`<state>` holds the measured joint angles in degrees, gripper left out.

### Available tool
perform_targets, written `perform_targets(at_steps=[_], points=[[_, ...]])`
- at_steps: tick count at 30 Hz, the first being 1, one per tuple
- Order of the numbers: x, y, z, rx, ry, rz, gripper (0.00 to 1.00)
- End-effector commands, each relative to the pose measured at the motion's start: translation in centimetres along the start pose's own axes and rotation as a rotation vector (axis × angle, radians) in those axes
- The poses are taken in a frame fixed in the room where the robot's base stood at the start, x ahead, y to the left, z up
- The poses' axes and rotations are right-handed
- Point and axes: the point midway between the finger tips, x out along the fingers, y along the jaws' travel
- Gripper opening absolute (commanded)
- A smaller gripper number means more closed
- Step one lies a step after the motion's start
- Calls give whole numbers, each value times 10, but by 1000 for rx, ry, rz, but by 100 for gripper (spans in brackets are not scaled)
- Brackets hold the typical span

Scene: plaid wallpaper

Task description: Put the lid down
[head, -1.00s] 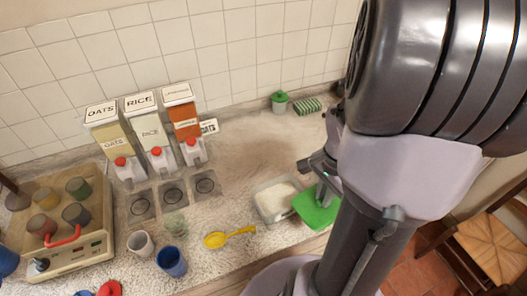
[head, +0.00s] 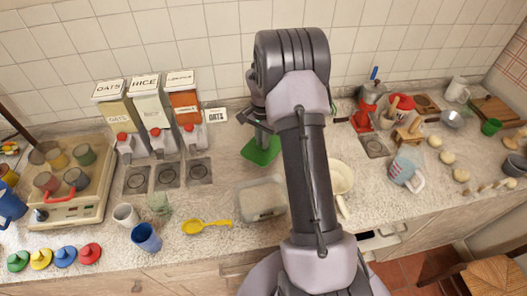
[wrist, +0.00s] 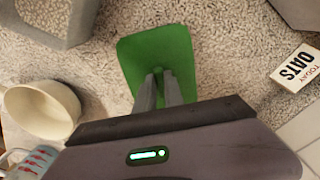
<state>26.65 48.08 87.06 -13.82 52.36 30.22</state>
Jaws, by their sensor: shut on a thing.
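The green square lid (head: 262,152) is behind the clear box, towards the tiled wall. My gripper (head: 264,132) is above it and shut on its raised middle grip. In the wrist view, the lid (wrist: 152,52) lies flat below my closed fingers (wrist: 160,90). I cannot tell whether the lid touches the counter. A grey corner of a box (wrist: 55,38) shows at the upper left of the wrist view.
A cream pan (head: 340,178) is right of my arm; it also shows in the wrist view (wrist: 42,128). An "OATS" card (head: 216,115) stands left of the lid, beside the dispensers (head: 150,112). Bare counter surrounds the lid.

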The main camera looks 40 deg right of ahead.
Motion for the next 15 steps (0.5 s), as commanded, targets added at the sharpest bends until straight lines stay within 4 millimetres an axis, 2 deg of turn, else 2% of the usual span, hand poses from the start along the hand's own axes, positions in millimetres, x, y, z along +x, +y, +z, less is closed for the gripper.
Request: perform_targets(at_steps=[6,15], points=[[38,1,0,1,-1,1,0],[42,0,-1,1,1,-1,0]])
